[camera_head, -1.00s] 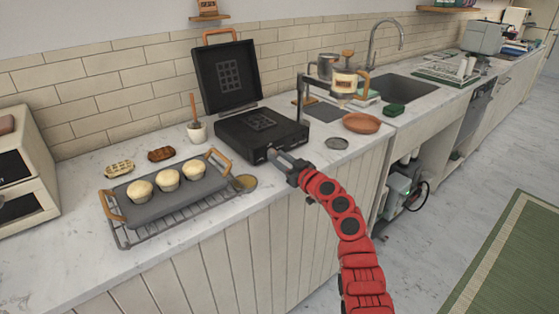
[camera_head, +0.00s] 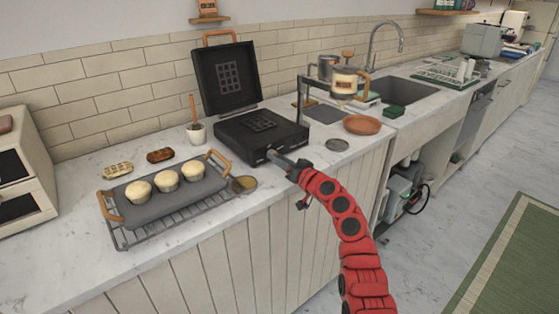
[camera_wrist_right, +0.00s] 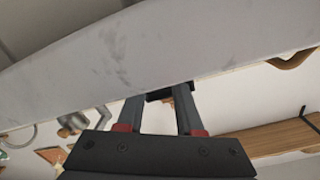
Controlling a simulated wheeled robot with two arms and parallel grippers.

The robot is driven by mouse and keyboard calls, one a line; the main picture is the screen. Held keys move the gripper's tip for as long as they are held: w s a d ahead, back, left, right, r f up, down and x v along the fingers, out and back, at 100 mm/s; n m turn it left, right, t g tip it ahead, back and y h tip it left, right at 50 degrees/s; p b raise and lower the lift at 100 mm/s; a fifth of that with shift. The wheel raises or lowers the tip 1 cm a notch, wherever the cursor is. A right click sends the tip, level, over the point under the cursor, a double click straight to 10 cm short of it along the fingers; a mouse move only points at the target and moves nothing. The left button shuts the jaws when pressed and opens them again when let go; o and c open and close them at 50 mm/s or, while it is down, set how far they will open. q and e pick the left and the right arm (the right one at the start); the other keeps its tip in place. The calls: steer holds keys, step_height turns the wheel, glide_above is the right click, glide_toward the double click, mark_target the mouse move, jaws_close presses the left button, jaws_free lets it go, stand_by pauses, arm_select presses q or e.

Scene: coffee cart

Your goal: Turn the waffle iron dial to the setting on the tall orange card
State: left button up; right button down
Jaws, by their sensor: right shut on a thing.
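The black waffle iron (camera_head: 262,142) stands on the counter with its lid (camera_head: 226,76) raised. My right gripper (camera_head: 271,155) is at the iron's front face. It is shut on a small dark part there, which I take to be the dial; the fingers mostly hide it. The right wrist view shows this dark part (camera_wrist_right: 171,91) between the two grey fingertips. The dial's setting and marks cannot be read. A small orange-brown card (camera_head: 207,8) with dark print stands on the wall shelf at the top; its print is too small to read. My left gripper is out of view.
A grey tray (camera_head: 152,208) with several muffins sits on a wire rack left of the iron. Behind it are two pastries and a cup (camera_head: 196,133) with a wooden handle. A terracotta dish (camera_head: 362,125) and a stand with a jar are on the right.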

steer(key=c, duration=0.6)
jaws_free()
steer(key=shift+o, duration=0.2)
steer(key=shift+s+d, duration=0.1)
steer(key=v, duration=1.7)
steer(key=shift+r, duration=0.1)
